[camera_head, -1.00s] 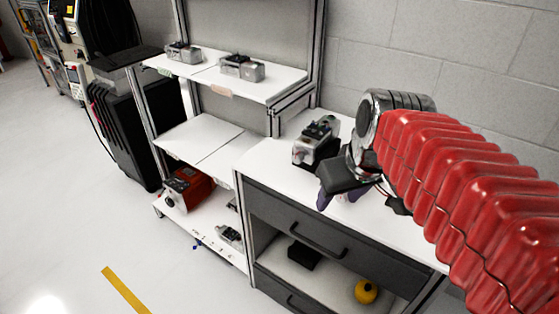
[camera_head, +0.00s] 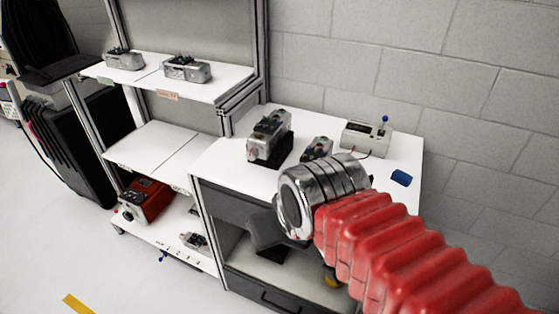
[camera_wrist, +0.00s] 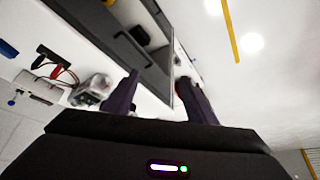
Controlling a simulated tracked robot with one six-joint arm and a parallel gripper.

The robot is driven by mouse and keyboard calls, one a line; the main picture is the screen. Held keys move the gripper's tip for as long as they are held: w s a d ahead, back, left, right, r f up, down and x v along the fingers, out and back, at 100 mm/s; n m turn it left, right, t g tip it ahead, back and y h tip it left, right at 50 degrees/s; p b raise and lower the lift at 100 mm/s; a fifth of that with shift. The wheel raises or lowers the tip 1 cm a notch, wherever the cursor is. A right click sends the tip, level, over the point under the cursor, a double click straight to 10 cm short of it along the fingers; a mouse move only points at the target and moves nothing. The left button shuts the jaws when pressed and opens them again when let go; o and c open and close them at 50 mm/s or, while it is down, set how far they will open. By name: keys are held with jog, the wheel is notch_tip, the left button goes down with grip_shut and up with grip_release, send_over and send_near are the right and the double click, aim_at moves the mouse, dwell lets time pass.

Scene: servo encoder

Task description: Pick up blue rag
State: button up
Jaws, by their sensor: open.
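A small blue rag (camera_head: 401,178) lies flat on the right part of the white workbench top (camera_head: 385,207), near its right edge. In the wrist view, a blue patch at the left edge (camera_wrist: 8,49) looks like the same rag. My gripper (camera_wrist: 158,77) is open, with two dark fingers apart and nothing between them. In the head view my gripper (camera_head: 265,233) is left of the rag and in front of the drawer cabinet, partly hidden by my wrist. The rag is well away from the fingers.
The open drawer space (camera_head: 305,283) is below. Shelves (camera_head: 150,150) stand at left; a block wall is behind.

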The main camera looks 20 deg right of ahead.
jog(key=w+d+f+m+g, duration=0.1)
jog(key=w+d+f+m, duration=0.1)
jog(key=d, duration=1.3)
jog(key=w+d+f+m+g, duration=0.1)
jog(key=w+d+f, duration=0.1)
jog(key=d, duration=1.3)
jog(key=w+d+f+m+g, duration=0.1)
jog(key=w+d+f+m, duration=0.1)
jog(key=d, duration=1.3)
jog(key=w+d+r+n+t+y, duration=0.1)
jog(key=w+d+r+n, duration=0.1)
jog(key=d+r+n, duration=0.2)
jog(key=shift+d+n+t, duration=0.3)
jog(key=shift+d+n, duration=0.9)
jog(key=shift+n, duration=1.2)
jog(key=shift+w, duration=0.15)
